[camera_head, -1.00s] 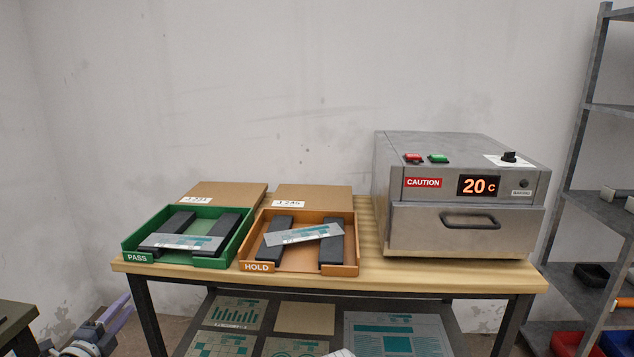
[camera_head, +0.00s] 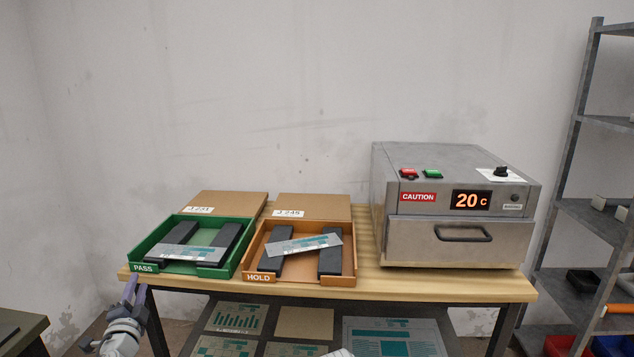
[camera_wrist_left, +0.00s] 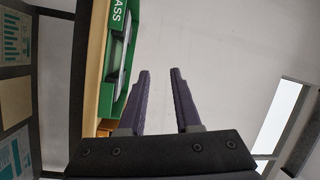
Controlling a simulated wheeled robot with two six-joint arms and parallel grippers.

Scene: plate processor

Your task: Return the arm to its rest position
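My left gripper (camera_head: 130,292) is at the lower left of the head view, in front of the table's left front corner and below the green PASS tray. In the left wrist view its two purple fingers (camera_wrist_left: 161,102) stand apart with nothing between them. The green PASS tray (camera_head: 238,250) holds a grey and teal plate (camera_head: 186,254) lying across dark bars. The orange HOLD tray (camera_head: 350,268) holds another plate (camera_head: 304,243), lying tilted across dark bars. My right gripper is not clearly visible.
The wooden table (camera_head: 430,284) carries a grey processor (camera_head: 455,170) reading 20 C, its drawer shut. Printed sheets (camera_head: 395,338) lie on the lower shelf. A metal rack (camera_head: 572,170) stands at right. A dark surface (camera_head: 20,325) is at lower left.

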